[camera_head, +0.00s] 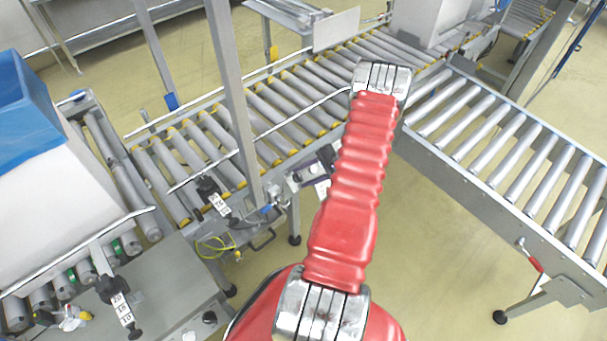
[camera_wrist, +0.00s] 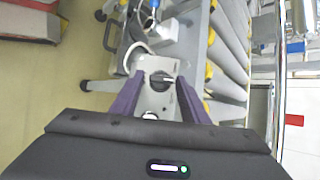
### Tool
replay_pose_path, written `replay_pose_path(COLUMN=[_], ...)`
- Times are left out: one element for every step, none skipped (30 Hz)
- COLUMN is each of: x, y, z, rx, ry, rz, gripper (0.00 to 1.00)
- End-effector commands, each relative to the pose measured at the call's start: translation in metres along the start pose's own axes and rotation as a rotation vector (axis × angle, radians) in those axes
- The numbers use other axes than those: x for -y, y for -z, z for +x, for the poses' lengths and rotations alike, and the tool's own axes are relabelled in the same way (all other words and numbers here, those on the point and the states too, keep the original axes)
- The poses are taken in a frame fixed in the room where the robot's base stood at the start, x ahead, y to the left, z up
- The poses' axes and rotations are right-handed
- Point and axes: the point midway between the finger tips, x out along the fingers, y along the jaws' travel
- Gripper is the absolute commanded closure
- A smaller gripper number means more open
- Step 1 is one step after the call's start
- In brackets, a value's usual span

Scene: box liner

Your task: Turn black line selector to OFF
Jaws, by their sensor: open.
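In the wrist view, a grey metal control plate (camera_wrist: 158,101) on the conveyor's side carries a black selector knob (camera_wrist: 161,80). The knob lies between the tips of my open gripper (camera_wrist: 159,84), whose two purple fingers stand on either side of it. I cannot tell whether they touch it, and its setting is too small to read. A paler round part (camera_wrist: 150,116) sits on the plate nearer my palm. In the head view, the control plate (camera_head: 309,176) shows beside my red arm, which hides most of my gripper.
A yellow-edged roller conveyor (camera_head: 200,140) runs behind the plate, with a grey post (camera_head: 232,100) to the left. Another roller conveyor (camera_head: 500,150) lies at right. A white box with a blue top (camera_head: 60,190) stands at left.

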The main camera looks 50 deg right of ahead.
Motion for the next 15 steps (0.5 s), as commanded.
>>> replay_pose_path(x=[0.0029,0.0031,0.0036,0.004,0.0043,0.0046,0.0051,0.0055,0.006,0.0069,0.0074,0.0076,0.0079,0.0083,0.0089], y=[-0.0016,-0.0017,-0.0018,-0.0019,-0.0021,-0.0025,-0.0027,-0.0027,-0.003,-0.0032,-0.0038,-0.004,-0.0045,-0.0047,-0.0051], z=[0.0014,0.0015,0.0016,0.0018,0.0019,0.0021,0.0023,0.0023,0.0026,0.0028,0.0032,0.0036,0.0039,0.004,0.0044], rx=[0.005,0.005,0.006,0.006,0.006,0.008,0.008,0.008,0.008,0.008,0.01,0.01,0.01,0.011,0.01], ry=[0.0,-0.003,-0.008,-0.014,-0.022,-0.035,-0.046,-0.058,-0.079,-0.095,-0.114,-0.139,-0.159,-0.18,-0.207], rz=[-0.008,-0.013,-0.023,-0.033,-0.045,-0.066,-0.084,-0.104,-0.138,-0.164,-0.194,-0.235,-0.266,-0.3,-0.342], gripper=[0.52,0.52,0.52,0.52,0.52,0.52,0.52,0.52,0.52,0.52,0.52,0.52,0.52,0.52,0.52])
